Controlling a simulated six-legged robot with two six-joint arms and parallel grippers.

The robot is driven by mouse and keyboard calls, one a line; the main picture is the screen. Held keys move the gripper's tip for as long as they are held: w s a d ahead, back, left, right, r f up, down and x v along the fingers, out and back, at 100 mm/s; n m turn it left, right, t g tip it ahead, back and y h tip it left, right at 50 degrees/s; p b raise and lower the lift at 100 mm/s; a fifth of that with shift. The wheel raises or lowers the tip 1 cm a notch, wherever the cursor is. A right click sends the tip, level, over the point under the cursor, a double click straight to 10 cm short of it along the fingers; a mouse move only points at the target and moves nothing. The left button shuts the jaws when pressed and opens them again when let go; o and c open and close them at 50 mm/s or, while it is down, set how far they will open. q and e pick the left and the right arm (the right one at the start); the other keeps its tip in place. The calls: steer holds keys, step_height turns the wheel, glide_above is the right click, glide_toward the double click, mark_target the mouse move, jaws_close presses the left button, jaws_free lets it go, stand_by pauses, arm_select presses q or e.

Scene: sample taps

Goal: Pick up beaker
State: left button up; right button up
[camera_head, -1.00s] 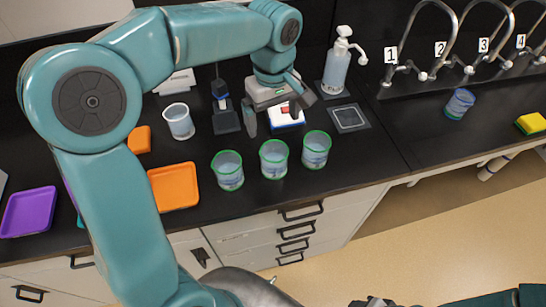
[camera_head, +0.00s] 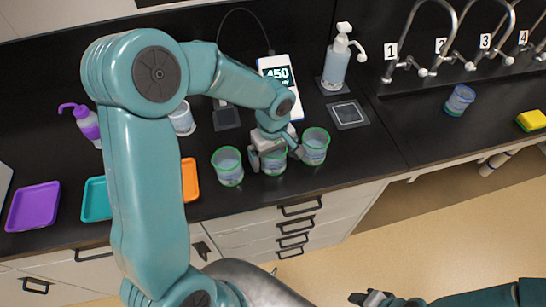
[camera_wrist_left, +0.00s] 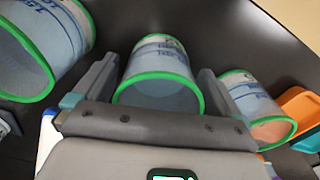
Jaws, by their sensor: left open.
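Three clear beakers with green rims stand in a row near the counter's front edge: a left one (camera_head: 228,167), a middle one (camera_head: 273,162) and a right one (camera_head: 315,147). My left gripper (camera_head: 275,160) is open at the middle beaker. In the left wrist view, the middle beaker (camera_wrist_left: 160,75) shows between the two open fingers (camera_wrist_left: 155,88), with the other beakers outside them. Contact with the glass cannot be told. My right gripper (camera_head: 372,299) is low at the bottom edge, and its jaws are unclear.
A meter (camera_head: 281,80) reading 450 stands behind the gripper. A pump bottle (camera_head: 336,68) and a dark square pad (camera_head: 348,114) are at the back. Purple (camera_head: 33,206), teal (camera_head: 96,200) and orange (camera_head: 189,180) trays lie left.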

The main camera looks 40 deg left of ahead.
arm_select(q)
steer(key=shift+w+d+f, duration=0.1)
steer(key=shift+w+f, duration=0.1)
steer(key=shift+f, duration=0.3)
steer(key=shift+s+r, duration=0.1)
steer(key=shift+s, duration=0.1)
steer(key=shift+c, duration=0.9)
steer(key=shift+w, duration=0.1)
steer(key=c, duration=0.9)
steer(key=shift+c, duration=0.2)
steer(key=shift+r, duration=0.1)
